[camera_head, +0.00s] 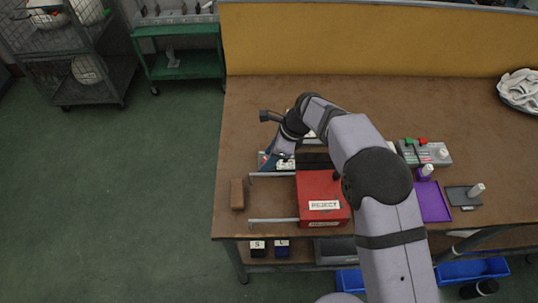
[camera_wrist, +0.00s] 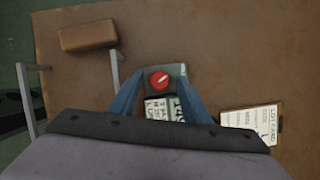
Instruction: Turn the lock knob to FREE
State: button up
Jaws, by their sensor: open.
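The lock knob (camera_wrist: 159,80) is a round red knob with a pale bar mark across it. Whether the fingertips are level with the knob, I cannot tell.
A brown block (camera_wrist: 88,36) lies at upper left. Grey rails (camera_head: 272,174) extend left from the red REJECT box (camera_head: 312,185). A clipboard card (camera_wrist: 252,119) lies to the right in the wrist view. A purple tray (camera_head: 432,203) stands right of my arm.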

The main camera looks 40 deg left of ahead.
jog(key=c, duration=1)
jog(key=shift+a+n+g+h, duration=0.1)
jog(key=shift+n+g+h, duration=0.35)
jog(key=shift+n, duration=1.05)
jog(key=shift+c, duration=0.2)
jog(key=o, duration=1)
jog(key=shift+o, duration=0.2)
jog(key=shift+w, duration=0.1)
jog(key=shift+b+v, duration=0.65)
jog(key=shift+v, duration=3.05)
jog(key=shift+f, duration=0.1)
